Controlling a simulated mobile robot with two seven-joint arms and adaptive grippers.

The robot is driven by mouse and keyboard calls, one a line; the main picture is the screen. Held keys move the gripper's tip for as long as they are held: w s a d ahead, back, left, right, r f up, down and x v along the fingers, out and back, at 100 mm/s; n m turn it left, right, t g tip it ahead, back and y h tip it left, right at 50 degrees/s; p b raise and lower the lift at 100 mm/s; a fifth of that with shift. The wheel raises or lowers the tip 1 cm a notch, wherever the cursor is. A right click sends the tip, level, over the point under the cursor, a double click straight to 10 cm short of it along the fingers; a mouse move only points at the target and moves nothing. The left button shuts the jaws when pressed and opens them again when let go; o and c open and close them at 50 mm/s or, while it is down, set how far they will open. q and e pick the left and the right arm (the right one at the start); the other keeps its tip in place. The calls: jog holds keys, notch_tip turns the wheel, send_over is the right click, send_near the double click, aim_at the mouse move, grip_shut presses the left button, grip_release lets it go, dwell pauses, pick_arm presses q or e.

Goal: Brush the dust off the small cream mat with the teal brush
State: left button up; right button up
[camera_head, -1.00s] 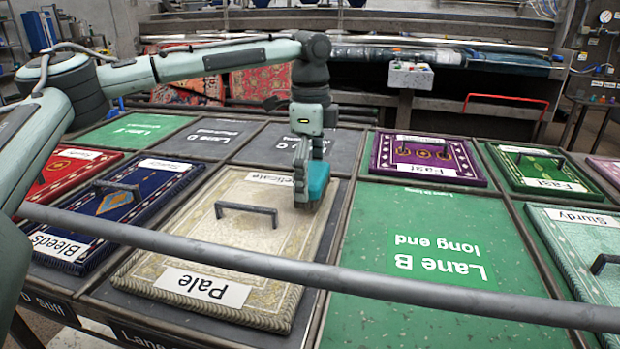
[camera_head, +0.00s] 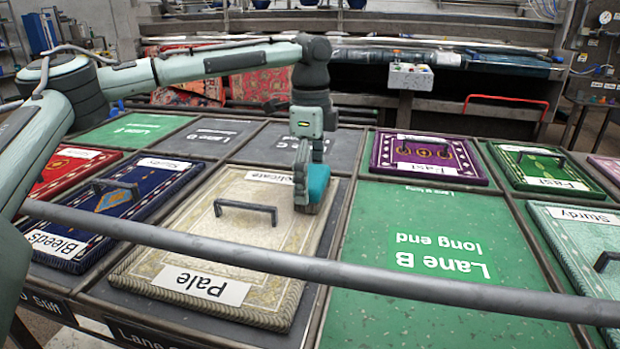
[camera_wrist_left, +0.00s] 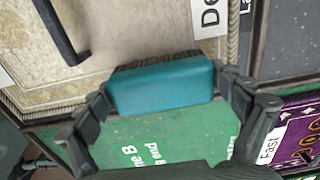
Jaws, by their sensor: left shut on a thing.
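The small cream mat (camera_head: 190,235) lies flat in the front middle lane, with a dark handle, a "Pale" label and a partly hidden second label at its far edge. My left gripper (camera_head: 305,180) is shut on the teal brush (camera_head: 318,184), at the mat's far right edge. The brush's dark bristles (camera_head: 307,208) point down at the mat's border; I cannot tell if they touch. In the left wrist view the teal brush (camera_wrist_left: 165,87) sits between both fingers, across the edge of the cream mat (camera_wrist_left: 130,35). No dust can be made out. My right gripper is not in view.
A grey rail (camera_head: 300,265) crosses in front of the mat. The green Lane B (camera_head: 400,215) to the right is bare. A blue "Bleeds" mat (camera_head: 110,205) lies left, and a purple "Fast" mat (camera_head: 430,158) at the back right. The mat's handle (camera_head: 246,208) stands up.

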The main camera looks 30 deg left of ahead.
pick_arm(q)
jog(key=shift+f, duration=0.5)
